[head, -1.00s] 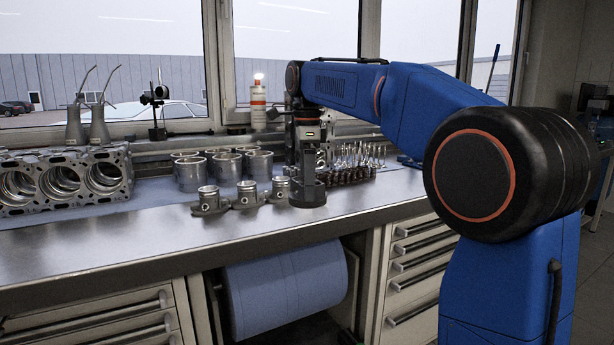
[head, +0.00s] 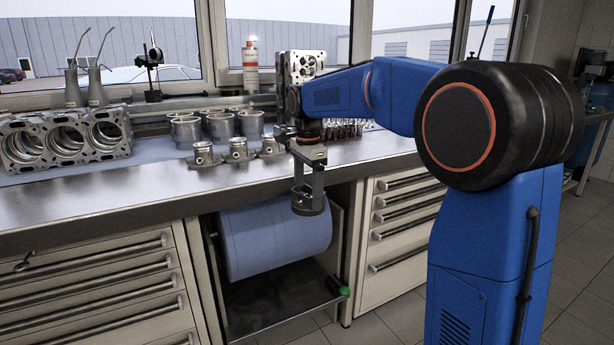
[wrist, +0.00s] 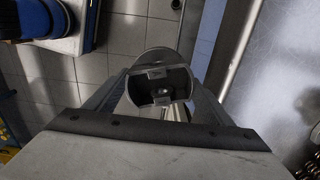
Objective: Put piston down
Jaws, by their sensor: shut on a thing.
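My gripper (head: 308,195) is shut on a grey metal piston (head: 309,207) and holds it in front of the bench's front edge, above the blue paper roll. In the wrist view the piston (wrist: 162,88) sits between the two fingers, with its hollow side facing the camera and tiled floor behind it. Three more pistons stand in a row on the bench: a left one (head: 204,155), a middle one (head: 238,150) and a right one (head: 270,147), the last close to my arm's wrist.
The steel bench (head: 110,200) has clear room at its front left. Several cylinder liners (head: 250,124) stand behind the pistons. An engine block (head: 65,137) lies at the left. Valves (head: 345,129) stand at the right. The paper roll (head: 275,240) hangs under the bench.

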